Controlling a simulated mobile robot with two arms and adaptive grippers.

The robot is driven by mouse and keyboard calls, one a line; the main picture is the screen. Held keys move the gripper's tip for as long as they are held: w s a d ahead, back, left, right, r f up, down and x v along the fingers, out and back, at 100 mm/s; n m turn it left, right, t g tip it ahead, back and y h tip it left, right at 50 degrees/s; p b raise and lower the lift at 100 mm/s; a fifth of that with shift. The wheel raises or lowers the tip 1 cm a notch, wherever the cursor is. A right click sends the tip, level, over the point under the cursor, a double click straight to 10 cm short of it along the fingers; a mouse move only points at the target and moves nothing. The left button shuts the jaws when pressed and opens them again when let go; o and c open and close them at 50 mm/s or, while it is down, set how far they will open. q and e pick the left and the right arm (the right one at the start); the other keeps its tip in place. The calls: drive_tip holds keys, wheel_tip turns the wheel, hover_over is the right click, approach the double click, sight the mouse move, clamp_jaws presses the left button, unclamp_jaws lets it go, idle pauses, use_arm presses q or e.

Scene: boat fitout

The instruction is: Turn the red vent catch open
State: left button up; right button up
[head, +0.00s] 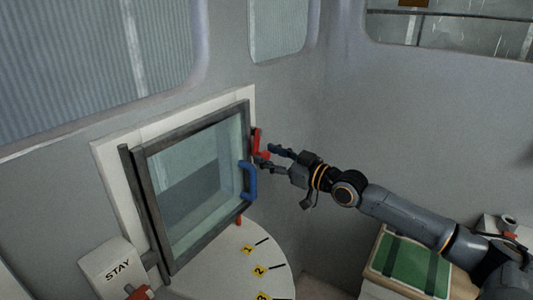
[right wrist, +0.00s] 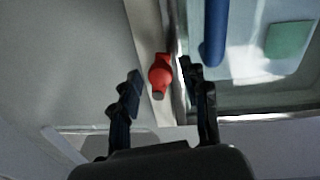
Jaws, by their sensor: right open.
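The red vent catch (head: 257,140) sits on the right side of the dark-framed window vent (head: 140,172), near its upper right. In the right wrist view the catch (right wrist: 160,74) lies between and slightly beyond the two fingertips. My right gripper (head: 267,155) is open at the catch, and its fingers (right wrist: 159,84) stand on either side of it, with no clear contact. A blue handle (head: 249,182) is on the vent's right edge, below the catch; it also shows in the right wrist view (right wrist: 214,32). My left gripper is out of view.
A smaller red piece (head: 239,220) shows at the vent's lower edge. A round white surface (head: 225,262) with yellow number tags stands below. A box marked STAY (head: 113,268) is at lower left. A green-topped box (head: 410,262) lies under my right arm. The wall corner is clear.

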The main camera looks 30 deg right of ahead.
drive_tip(key=shift+w+a, duration=0.25)
drive_tip(key=shift+w, duration=0.25)
clamp_jaws()
drive_tip(key=n+b, duration=0.1)
drive_tip(key=b, duration=0.1)
drive_tip(key=d+n+b, duration=0.1)
drive_tip(key=b, duration=0.1)
drive_tip(key=shift+w+f+b, duration=0.2)
drive_tip(key=shift+f+b, duration=0.05)
drive_tip(key=shift+b, duration=0.1)
drive_tip(key=shift+d+r+n, duration=0.15)
drive_tip(key=shift+n, duration=0.45)
unclamp_jaws()
